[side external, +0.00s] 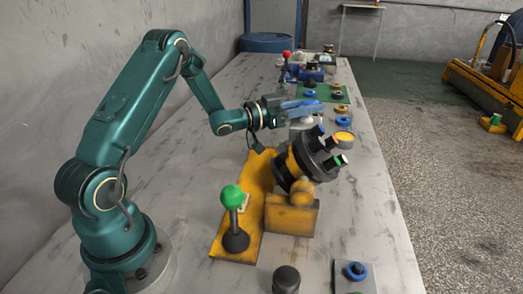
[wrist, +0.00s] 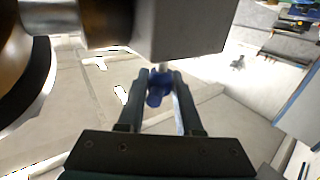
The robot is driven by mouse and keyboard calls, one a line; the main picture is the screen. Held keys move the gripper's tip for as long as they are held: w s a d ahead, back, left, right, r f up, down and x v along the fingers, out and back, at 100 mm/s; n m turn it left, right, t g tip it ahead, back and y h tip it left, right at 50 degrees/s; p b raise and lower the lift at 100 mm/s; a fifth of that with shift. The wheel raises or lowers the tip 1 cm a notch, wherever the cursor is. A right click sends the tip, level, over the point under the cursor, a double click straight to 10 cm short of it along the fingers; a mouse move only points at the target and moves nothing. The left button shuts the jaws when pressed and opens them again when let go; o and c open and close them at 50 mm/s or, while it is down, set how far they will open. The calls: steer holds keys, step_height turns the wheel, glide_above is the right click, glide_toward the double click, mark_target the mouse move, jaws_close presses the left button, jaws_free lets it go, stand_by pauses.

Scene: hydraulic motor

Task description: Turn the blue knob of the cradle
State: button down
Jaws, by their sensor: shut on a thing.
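My gripper (wrist: 161,76) is shut on a blue knob (wrist: 157,90), which sits between its two fingers in the wrist view. In the side view my gripper (side external: 306,108) reaches to the right, just behind and above the black motor body. I cannot make out the blue knob there. The cradle has a worn yellow base (side external: 256,190) and a yellow block (side external: 291,215) at the front. The black motor (side external: 297,168) with a yellow band is tilted on it, its several ports facing up and right. A green-topped lever (side external: 232,198) stands upright on the base's near end.
A grey panel with a blue ring (side external: 355,271) and a black knob (side external: 286,279) lie at the table's near end. A yellow-topped round part (side external: 343,139) and a green mat (side external: 322,93) with rings lie farther back. The table's left side is mostly bare.

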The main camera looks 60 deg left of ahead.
steer(key=shift+r+n+y, duration=0.1)
steer(key=shift+n+y, duration=0.2)
stand_by(0.4)
steer(key=n+y, duration=0.1)
steer(key=y, duration=0.1)
steer(key=shift+y, duration=0.3)
steer(key=shift+n+y, duration=0.5)
steer(key=shift+a, duration=0.1)
steer(key=c, duration=0.6)
jaws_free()
steer(key=shift+o, duration=0.2)
steer(key=shift+s+d, duration=0.2)
steer(key=shift+s, duration=2.4)
